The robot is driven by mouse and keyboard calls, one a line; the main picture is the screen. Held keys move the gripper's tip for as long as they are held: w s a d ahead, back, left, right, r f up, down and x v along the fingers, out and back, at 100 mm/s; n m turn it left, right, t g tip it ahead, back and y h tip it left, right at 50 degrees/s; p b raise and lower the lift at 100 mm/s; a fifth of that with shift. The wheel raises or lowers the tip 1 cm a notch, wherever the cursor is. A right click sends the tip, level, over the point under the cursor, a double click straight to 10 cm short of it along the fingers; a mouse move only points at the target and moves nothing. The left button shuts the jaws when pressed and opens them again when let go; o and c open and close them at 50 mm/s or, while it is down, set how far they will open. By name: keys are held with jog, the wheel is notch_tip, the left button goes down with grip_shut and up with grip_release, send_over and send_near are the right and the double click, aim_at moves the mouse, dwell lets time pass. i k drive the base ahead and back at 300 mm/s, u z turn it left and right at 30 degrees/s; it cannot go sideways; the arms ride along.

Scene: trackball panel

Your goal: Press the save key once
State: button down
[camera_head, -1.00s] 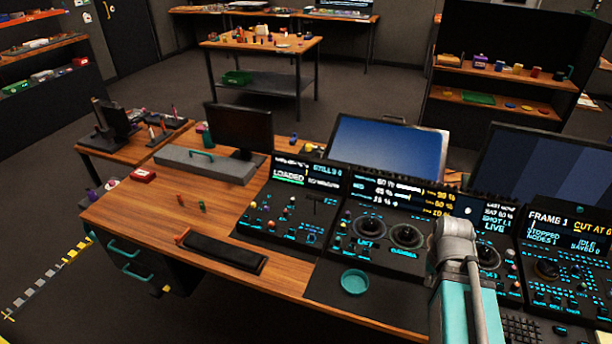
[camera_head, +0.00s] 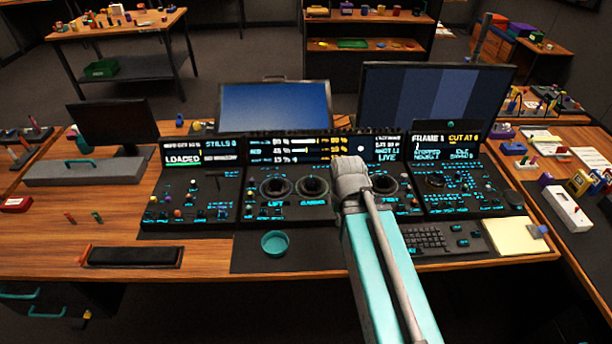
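A black control console stands on the wooden desk. Its left panel (camera_head: 190,195) reads LOADED, its middle panel (camera_head: 255,212) carries trackballs (camera_head: 312,187), and its right panel (camera_head: 470,190) reads FRAME 1 and CUT AT 6. Smaller lines on the right display (camera_head: 446,146) seem to include a saved count of 0. Many small lit keys cover the panels, but their labels are too small to read, so I cannot tell which is the save key. My teal arm rises from the bottom with its grey joint over the middle panel, covering part of it. My gripper is not visible.
Two monitors (camera_head: 275,106) (camera_head: 437,90) stand behind the console. In front are a teal dish (camera_head: 275,243), a keyboard (camera_head: 428,240) and a yellow pad (camera_head: 513,236). A black rest (camera_head: 132,256) lies left. A side desk (camera_head: 590,140) with clutter stands right.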

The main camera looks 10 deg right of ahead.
aim_at(460, 243)
jog(key=k, duration=1.35)
jog(key=z, duration=0.2)
jog(key=i, duration=1.1)
jog(key=z, duration=0.65)
jog(key=i, duration=0.6)
jog(key=z, duration=0.35)
